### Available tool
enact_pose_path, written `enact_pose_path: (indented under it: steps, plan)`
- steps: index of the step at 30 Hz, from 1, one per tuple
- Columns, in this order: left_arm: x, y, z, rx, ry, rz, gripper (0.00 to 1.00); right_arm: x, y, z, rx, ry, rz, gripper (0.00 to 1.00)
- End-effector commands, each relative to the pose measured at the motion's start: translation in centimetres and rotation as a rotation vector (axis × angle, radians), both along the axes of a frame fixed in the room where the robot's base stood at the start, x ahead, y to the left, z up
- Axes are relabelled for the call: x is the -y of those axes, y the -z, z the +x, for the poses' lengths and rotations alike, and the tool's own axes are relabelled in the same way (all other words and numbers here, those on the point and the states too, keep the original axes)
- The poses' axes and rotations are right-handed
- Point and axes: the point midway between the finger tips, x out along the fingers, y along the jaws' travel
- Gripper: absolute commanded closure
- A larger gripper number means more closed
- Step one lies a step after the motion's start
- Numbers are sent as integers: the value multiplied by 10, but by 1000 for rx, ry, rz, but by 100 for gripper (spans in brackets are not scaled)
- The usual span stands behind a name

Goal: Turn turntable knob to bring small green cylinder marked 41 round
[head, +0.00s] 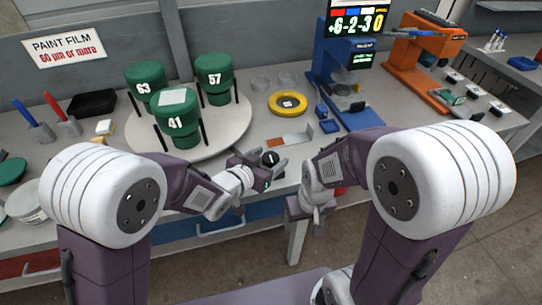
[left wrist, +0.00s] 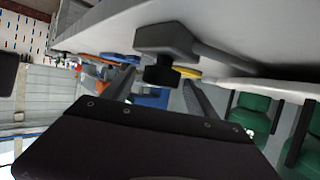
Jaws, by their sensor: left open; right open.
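The green cylinder marked 41 (head: 177,133) stands upright at the front of the round pale turntable (head: 228,133), with a light patch on its top. Green cylinders marked 63 (head: 146,83) and 57 (head: 214,78) stand behind it. The dark turntable knob (head: 270,158) is at the table's front edge, right of the turntable. My left gripper (head: 262,171) is open at the knob. In the left wrist view the black knob (left wrist: 160,72) lies between the two spread fingers; contact cannot be told. My right gripper (head: 311,214) is open, low before the table edge.
A yellow ring (head: 287,103) and clear dishes (head: 274,82) lie right of the turntable. A blue instrument (head: 345,88) and an orange one (head: 425,60) stand farther right. A black tray (head: 92,103) and pens are at the left. Thin dark posts stand around the cylinders.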

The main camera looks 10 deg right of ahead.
Motion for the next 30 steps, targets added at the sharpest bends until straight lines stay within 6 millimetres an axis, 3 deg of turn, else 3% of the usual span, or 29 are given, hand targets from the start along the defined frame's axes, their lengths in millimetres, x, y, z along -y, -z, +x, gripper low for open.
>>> enact_pose_path:
  steps: [11, 18, 30]
  plan:
    - [8, 4, 8, 0, 0, 0, 33, 0, 0, 0, 0, 0, 0, 33]
    - [8, 4, 8, 0, 0, 0, 95, 0, 0, 0, 0, 0, 0, 33]
    - [7, 4, 8, 0, -42, 0, 94, 0, 9, 0, 0, 0, 0, 33]
